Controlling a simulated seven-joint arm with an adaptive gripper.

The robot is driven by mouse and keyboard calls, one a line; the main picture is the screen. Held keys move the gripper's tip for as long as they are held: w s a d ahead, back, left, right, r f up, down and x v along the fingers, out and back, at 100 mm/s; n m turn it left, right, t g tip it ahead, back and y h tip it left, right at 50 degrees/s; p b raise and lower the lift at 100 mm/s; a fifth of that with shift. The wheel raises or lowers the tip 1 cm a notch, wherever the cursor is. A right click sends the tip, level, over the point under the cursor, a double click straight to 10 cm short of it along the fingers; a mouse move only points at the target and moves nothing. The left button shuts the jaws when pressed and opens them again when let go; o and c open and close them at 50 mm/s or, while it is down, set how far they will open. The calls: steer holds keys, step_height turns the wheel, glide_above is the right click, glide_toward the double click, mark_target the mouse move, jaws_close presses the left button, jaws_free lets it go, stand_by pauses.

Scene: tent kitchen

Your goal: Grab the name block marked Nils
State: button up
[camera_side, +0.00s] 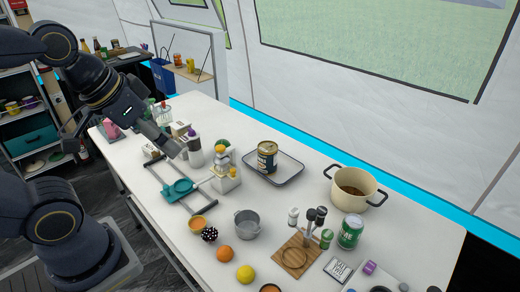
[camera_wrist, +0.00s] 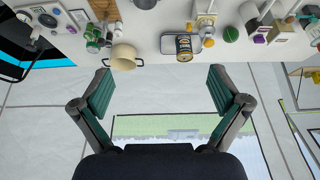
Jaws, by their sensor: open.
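No name can be read on any block, so I cannot tell which is marked Nils. In the side view small pale blocks stand by my gripper at the table's far left end: one white block (camera_side: 180,128) and another (camera_side: 152,150) partly behind the frame and arm. My gripper (camera_side: 170,147) is raised over that end of the table, partly hidden by its own links. In the wrist view my gripper (camera_wrist: 160,92) has its two green-padded fingers wide apart with nothing between them.
A tray (camera_side: 288,175) with a can (camera_side: 267,157), a cream pot (camera_side: 352,188) and a utensil holder crowd the table. Oranges and bowls line the near edge.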

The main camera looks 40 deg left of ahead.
steer(key=c, duration=0.4)
